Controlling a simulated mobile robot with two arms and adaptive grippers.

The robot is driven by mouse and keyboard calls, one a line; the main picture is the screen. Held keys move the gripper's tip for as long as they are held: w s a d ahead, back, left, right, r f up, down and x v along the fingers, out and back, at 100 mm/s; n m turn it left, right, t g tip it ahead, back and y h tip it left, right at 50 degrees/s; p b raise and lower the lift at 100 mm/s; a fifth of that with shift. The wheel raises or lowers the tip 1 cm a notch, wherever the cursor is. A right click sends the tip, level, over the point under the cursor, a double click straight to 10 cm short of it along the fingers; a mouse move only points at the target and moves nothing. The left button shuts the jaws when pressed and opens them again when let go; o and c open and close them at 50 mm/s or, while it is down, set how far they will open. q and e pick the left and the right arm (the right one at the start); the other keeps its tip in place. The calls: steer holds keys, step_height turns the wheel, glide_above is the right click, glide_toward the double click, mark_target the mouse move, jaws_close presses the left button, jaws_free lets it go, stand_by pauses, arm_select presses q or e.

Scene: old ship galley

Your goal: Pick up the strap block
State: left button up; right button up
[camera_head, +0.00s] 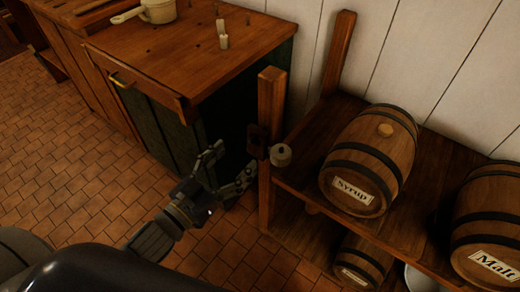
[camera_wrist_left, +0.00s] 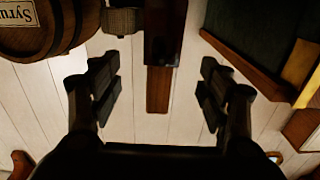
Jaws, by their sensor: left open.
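A dark block (camera_head: 257,140) sits against the near wooden shelf post in the head view; I take it for the strap block, but it is small and dark. My left gripper (camera_head: 235,162) is open, left of the post and just short of it, with nothing between its fingers. In the left wrist view its fingers (camera_wrist_left: 160,82) are spread wide. The dark post (camera_wrist_left: 162,25) shows beyond them at the top middle there; the block cannot be told apart from it. My right gripper is not in view.
A small grey round pot (camera_head: 281,156) stands at the shelf corner beside the post. The Syrup barrel (camera_head: 368,160) and Malt barrel (camera_head: 490,220) lie on the shelf (camera_head: 305,170).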

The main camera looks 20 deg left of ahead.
mark_target(257, 137)
arm_select(q)
steer(key=shift+f+x, duration=0.1)
steer(key=shift+x, duration=2.4)
steer(key=shift+f+x, duration=0.15)
steer(key=shift+x, duration=2.35)
steer(key=shift+a, duration=0.15)
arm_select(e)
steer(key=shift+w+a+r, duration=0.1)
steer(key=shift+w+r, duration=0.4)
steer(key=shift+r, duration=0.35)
arm_select(q)
steer(key=shift+c, duration=0.2)
steer(key=c, duration=1.1)
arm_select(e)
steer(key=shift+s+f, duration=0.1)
